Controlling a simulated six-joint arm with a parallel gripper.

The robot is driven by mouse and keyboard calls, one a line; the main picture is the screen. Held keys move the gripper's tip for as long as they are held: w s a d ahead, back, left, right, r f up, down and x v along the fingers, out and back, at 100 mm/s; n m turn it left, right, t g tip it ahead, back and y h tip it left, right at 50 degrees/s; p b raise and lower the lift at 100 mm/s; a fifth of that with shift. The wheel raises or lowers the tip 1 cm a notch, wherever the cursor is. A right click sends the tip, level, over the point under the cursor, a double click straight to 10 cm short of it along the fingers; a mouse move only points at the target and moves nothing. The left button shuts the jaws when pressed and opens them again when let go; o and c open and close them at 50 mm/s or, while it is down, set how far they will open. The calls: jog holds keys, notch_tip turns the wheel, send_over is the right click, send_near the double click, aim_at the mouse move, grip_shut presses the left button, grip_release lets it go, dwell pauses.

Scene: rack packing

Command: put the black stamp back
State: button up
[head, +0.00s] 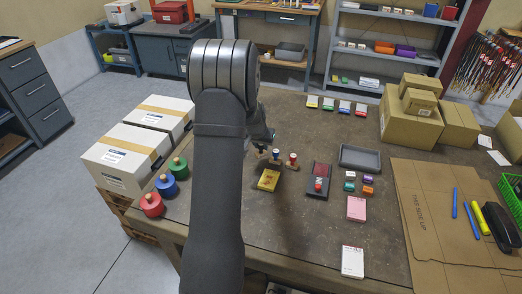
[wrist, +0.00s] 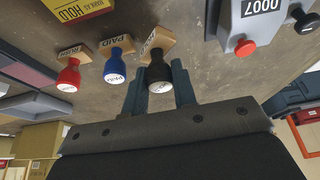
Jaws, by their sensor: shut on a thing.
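The black stamp (wrist: 157,72) has a round black handle and a wooden base with a label. In the wrist view it sits between the two fingers of my gripper (wrist: 160,84), which is shut on its handle. I cannot tell whether its base touches the table. The blue stamp (wrist: 116,68) stands just left of it, and the red stamp (wrist: 70,76) is farther left in the same row. In the head view the blue stamp (head: 276,153) and red stamp (head: 292,158) stand right of my arm, which mostly hides my gripper and the black stamp.
A yellow box (head: 268,180) lies in front of the stamps. A dark red-and-black pad (head: 319,178) and an empty grey tray (head: 360,158) lie to the right. In the wrist view a grey numbering device (wrist: 240,28) with a red knob is close to the right.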

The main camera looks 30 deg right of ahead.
jog(key=shift+f, duration=1.25)
jog(key=shift+f, duration=0.15)
jog(key=o, duration=0.8)
jog(key=v, duration=1.2)
